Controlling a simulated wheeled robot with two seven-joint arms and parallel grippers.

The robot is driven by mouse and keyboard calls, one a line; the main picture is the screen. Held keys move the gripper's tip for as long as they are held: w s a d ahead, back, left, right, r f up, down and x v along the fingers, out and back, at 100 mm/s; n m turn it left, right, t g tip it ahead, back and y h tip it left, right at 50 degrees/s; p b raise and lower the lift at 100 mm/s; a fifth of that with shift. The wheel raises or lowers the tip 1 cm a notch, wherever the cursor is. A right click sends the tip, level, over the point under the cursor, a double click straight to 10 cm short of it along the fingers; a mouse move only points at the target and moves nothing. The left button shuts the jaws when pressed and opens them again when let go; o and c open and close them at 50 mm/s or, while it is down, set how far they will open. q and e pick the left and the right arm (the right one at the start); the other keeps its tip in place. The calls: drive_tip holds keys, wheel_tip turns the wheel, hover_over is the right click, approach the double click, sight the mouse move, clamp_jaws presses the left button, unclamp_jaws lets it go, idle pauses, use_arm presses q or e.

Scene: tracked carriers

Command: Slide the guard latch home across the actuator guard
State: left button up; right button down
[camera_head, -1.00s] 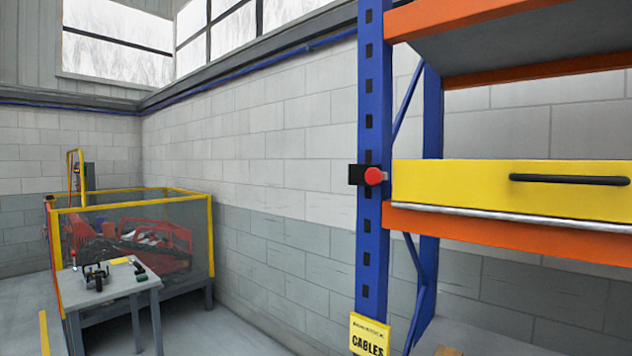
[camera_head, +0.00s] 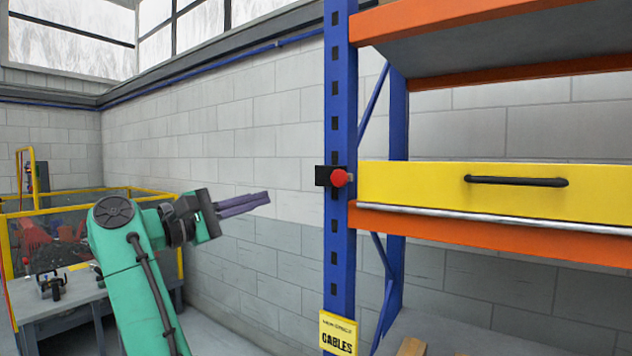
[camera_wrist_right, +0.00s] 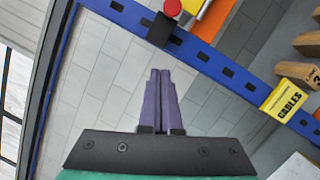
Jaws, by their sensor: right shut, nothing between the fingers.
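A red knob (camera_head: 339,178) on a black block (camera_head: 322,176) is fixed to the blue rack post; I cannot tell whether this is the guard latch. To its right is a yellow panel (camera_head: 410,190) with a black bar handle (camera_head: 515,181); I cannot tell whether this is the actuator guard. My right gripper (camera_head: 268,198) is shut and empty, its purple fingers pointing right, left of the knob and apart from it. In the right wrist view the shut fingertips (camera_wrist_right: 160,75) lie below the black block (camera_wrist_right: 161,30) and red knob (camera_wrist_right: 172,7). My left gripper is not in view.
The blue post (camera_head: 340,110) carries orange beams (camera_head: 480,232) and a yellow "CABLES" sign (camera_head: 338,334). A yellow-framed mesh enclosure (camera_head: 140,190) and a grey table (camera_head: 85,303) stand at the left, partly behind my arm. The space between gripper and post looks clear.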

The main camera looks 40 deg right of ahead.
sight(334, 177)
drive_tip(key=shift+m+y, duration=0.5)
drive_tip(key=shift+m, duration=0.3)
drive_tip(key=d+p, duration=0.1)
drive_tip(key=d, duration=0.2)
drive_tip(key=d+r+p, duration=0.1)
drive_tip(key=d+p, duration=0.1)
drive_tip(key=d, duration=0.1)
drive_tip(key=s+d+r+p, duration=0.1)
drive_tip(key=d, duration=0.3)
drive_tip(key=shift+d+r, duration=0.1)
drive_tip(key=shift+r, duration=0.05)
drive_tip(key=s, duration=0.1)
drive_tip(key=s+p, duration=0.1)
drive_tip(key=s, duration=0.1)
drive_tip(key=shift+s+d+r, duration=0.25)
drive_tip(key=shift+s+r, duration=0.05)
drive_tip(key=shift+w, duration=0.1)
